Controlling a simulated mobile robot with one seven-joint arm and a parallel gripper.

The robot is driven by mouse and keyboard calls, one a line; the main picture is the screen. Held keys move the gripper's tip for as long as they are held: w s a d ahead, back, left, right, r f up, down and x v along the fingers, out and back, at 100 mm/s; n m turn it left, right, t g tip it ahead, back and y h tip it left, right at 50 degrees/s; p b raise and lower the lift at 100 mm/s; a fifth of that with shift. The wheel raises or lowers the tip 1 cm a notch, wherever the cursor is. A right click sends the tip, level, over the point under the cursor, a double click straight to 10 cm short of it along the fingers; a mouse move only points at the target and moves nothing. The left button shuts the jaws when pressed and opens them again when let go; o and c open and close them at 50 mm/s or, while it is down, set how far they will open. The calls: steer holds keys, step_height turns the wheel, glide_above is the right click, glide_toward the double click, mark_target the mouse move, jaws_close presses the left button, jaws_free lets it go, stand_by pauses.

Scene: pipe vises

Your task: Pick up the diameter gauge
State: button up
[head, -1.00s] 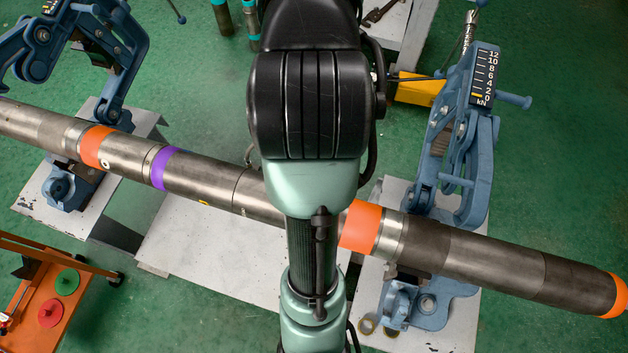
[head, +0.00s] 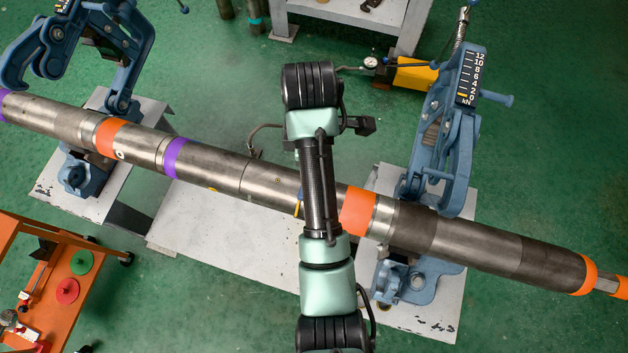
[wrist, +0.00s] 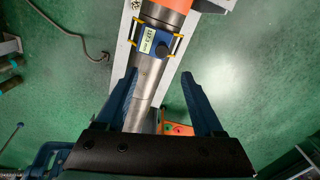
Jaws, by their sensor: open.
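The diameter gauge (wrist: 155,44) shows in the wrist view as a blue box with a pale display, a dark knob and yellow side arms. It sits on the grey pipe (wrist: 147,90), close to an orange band. My gripper (wrist: 158,74) is open and empty, its two blue fingers spread on either side of the pipe. The gauge lies beyond the fingertips, apart from them. In the head view my arm covers most of the gauge; only a small yellow bit (head: 298,209) shows beside the arm. My fingers are hidden there.
The long pipe (head: 210,174) runs across two blue pipe vises, the left one (head: 120,60) and the right one (head: 441,150). An orange cart (head: 95,240) stands at the lower left. A yellow tool (head: 414,78) with a dial lies behind. Green floor is open around.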

steer(key=f+b, duration=0.4)
steer(key=f, duration=0.1)
steer(key=shift+s+f, duration=0.2)
steer(key=shift+f, duration=0.1)
steer(key=shift+d+f+p, duration=0.2)
steer(key=shift+f+p, duration=1.05)
steer(key=shift+f, duration=2.5)
jaws_close()
steer(key=shift+w, duration=0.1)
